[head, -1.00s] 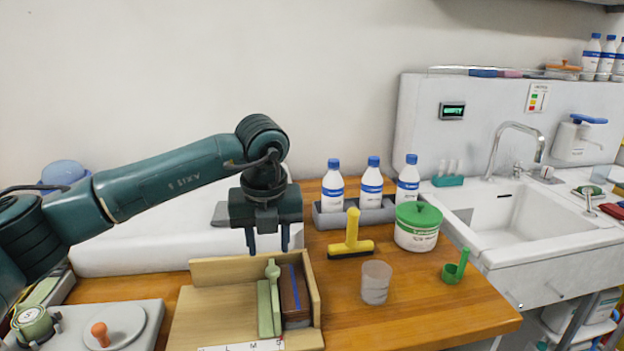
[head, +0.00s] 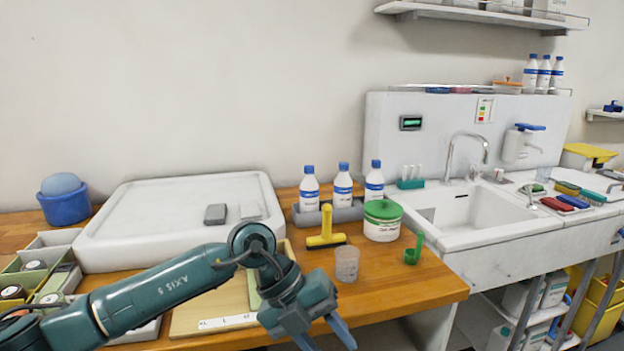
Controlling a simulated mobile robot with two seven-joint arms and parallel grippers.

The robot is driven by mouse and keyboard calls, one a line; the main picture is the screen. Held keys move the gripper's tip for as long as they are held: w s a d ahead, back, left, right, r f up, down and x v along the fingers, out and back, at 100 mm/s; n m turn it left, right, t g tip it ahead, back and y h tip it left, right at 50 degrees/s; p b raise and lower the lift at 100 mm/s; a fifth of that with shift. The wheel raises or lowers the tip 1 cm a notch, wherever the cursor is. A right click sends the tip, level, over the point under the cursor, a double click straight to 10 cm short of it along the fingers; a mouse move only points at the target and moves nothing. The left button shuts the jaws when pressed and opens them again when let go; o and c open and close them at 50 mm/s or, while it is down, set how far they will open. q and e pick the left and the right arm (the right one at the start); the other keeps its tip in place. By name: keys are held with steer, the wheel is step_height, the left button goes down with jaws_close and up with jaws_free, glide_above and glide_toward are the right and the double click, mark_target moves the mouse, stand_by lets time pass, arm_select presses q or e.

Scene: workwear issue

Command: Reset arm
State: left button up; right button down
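My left arm comes in low from the left, and its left gripper (head: 326,342) hangs at the front edge of the wooden counter (head: 420,283), pointing down and right. Its two blue fingers are spread apart with nothing between them; the lower tips are cut by the frame's bottom edge. The arm and gripper hide much of the wooden tray (head: 190,318) and what lies in it. My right gripper is out of view.
A clear cup (head: 347,264), yellow squeegee (head: 326,231), green-lidded tub (head: 382,222) and green scoop (head: 413,250) stand right of the arm. Several bottles (head: 343,187) stand behind. A white tray (head: 180,215) lies at back left; a sink (head: 475,208) is right.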

arm_select(q)
steer(key=s+d+r+n+g+h, duration=0.15)
steer(key=s+d+r+h, duration=0.25)
steer(key=s+d+h, duration=0.4)
steer(key=w+a+f+n+t+y+p, duration=0.1)
steer(key=w+a+f+n+t+y, duration=0.2)
steer(key=a+n+t, duration=0.6)
steer(key=w+a+f+n+t+p, duration=0.1)
steer(key=w+a+f+n+t, duration=0.3)
steer(key=n+t, duration=1)
steer(key=s+a+f+n+g+y, duration=0.4)
steer(key=s+a+f, duration=0.2)
steer(key=f, duration=0.3)
steer(key=s+a+f+n+g+y, duration=0.4)
steer(key=s+f, duration=0.4)
steer(key=f, duration=0.2)
steer(key=shift+s+a+n+g+y, duration=0.2)
steer(key=shift+a+n+g+y, duration=0.2)
steer(key=shift+a, duration=0.5)
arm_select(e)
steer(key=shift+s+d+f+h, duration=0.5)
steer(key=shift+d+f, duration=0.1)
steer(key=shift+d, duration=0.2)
arm_select(q)
steer(key=shift+f, duration=0.1)
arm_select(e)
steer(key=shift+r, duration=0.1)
